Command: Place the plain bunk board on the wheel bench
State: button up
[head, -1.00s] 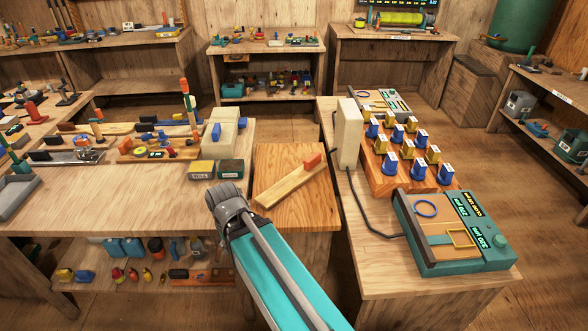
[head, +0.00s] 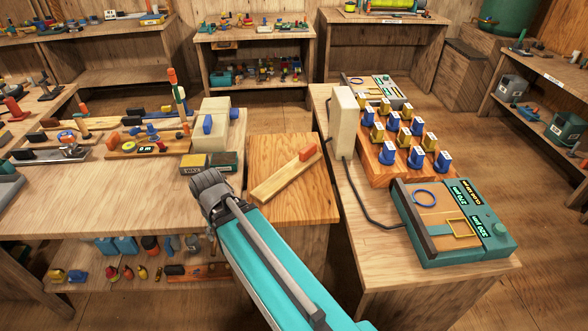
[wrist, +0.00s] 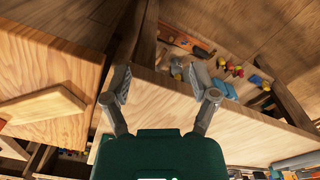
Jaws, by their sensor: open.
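A pale wooden board with a red block at one end (head: 280,182), which looks like the bunk board, lies slantwise on a small orange-brown wooden stand (head: 325,208). In the wrist view the board (wrist: 40,106) shows at the left, beside my gripper and apart from it. My gripper (wrist: 163,97) is open with nothing between its fingers, above the front edge of a bench. In the head view my arm's grey joint is left of the board; the fingers are hidden. I cannot tell which bench is the wheel bench.
The left bench (head: 100,205) holds several tools and blocks at its back, with clear wood in front. The right bench (head: 370,232) carries a cream post (head: 344,122), a rack of blue and yellow pieces and a teal device (head: 455,225). Bare floor lies right.

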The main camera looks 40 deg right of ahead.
aim_at(301, 155)
jog(key=w+d+m+h, duration=0.1)
jog(key=w+d+m, duration=0.1)
jog(key=d, duration=0.3)
jog(key=w+d+r+m+t+h, duration=0.1)
jog(key=w+d+m, duration=0.2)
jog(key=w+d, duration=0.1)
jog(key=w+d+m+h, duration=0.2)
jog(key=w+d, duration=0.1)
jog(key=d, duration=0.3)
jog(key=shift+w+r+m, duration=0.2)
jog(key=shift+r+m, duration=0.1)
jog(key=shift+r, duration=0.1)
jog(key=w+d+r+m+h, duration=0.2)
jog(key=d+m, duration=0.1)
jog(key=d, duration=0.5)
jog(key=w+d+r+m+t+h, duration=0.1)
jog(key=d+m, duration=0.3)
jog(key=d, duration=0.5)
jog(key=shift+w+r+h+p, duration=0.4)
jog(key=shift+w+r+h, duration=0.3)
jog(key=shift+w+h, duration=0.15)
jog(key=shift+d, duration=0.1)
jog(key=shift+b+x, duration=3.1)
jog(key=shift+x, duration=1.2)
jog(key=shift+f, duration=0.15)
